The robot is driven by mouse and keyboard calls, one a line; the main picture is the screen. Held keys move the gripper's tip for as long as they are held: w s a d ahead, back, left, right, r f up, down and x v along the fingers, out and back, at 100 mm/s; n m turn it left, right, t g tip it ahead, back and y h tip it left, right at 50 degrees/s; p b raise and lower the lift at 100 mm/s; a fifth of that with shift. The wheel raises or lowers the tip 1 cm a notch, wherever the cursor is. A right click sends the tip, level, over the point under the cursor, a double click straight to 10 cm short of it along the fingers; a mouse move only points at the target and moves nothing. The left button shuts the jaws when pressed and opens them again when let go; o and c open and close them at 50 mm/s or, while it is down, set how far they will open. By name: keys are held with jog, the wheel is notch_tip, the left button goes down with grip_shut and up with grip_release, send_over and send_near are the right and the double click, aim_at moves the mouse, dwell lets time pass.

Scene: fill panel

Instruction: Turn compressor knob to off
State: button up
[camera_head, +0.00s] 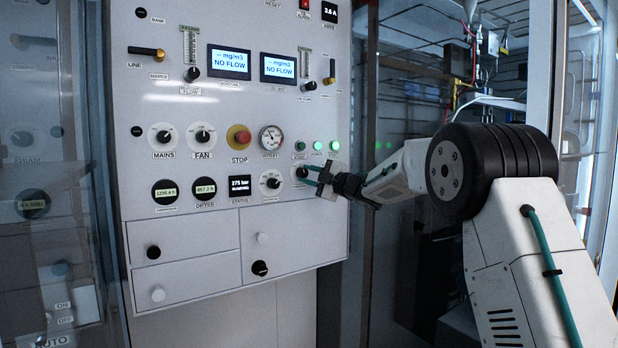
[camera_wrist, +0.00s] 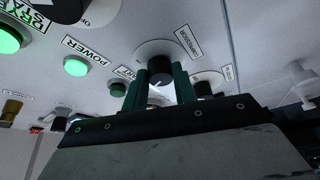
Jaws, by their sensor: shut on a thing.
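The compressor knob (camera_wrist: 160,66) is black on a round pale dial in the wrist view, with a label beside it that seems to name the compressor. My gripper (camera_wrist: 161,80) has its two green fingers on either side of this knob, shut on it. In the head view my gripper (camera_head: 318,176) reaches the panel's lower right from the right, at a dial (camera_head: 301,172) partly hidden by the fingers. The knob's pointer setting is not clear, and the dial's markings are mostly hidden.
The panel (camera_head: 200,235) has another black knob (camera_head: 270,181) just left of my gripper and green lit buttons (camera_head: 318,146) above it. A red stop button (camera_head: 239,137) and gauge (camera_head: 271,138) are further left. A glass-doored cabinet (camera_head: 400,60) stands right of the panel.

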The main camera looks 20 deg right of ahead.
jog(key=shift+r+n+g+h, duration=0.15)
jog(key=shift+n+g, duration=0.3)
jog(key=shift+n, duration=0.65)
jog(key=shift+f+n+g+h, duration=0.15)
jog(key=shift+n+g, duration=0.3)
jog(key=shift+n, duration=0.65)
jog(key=shift+r, duration=0.1)
jog(key=o, duration=1)
jog(key=shift+c, duration=0.2)
jog(key=v, duration=0.8)
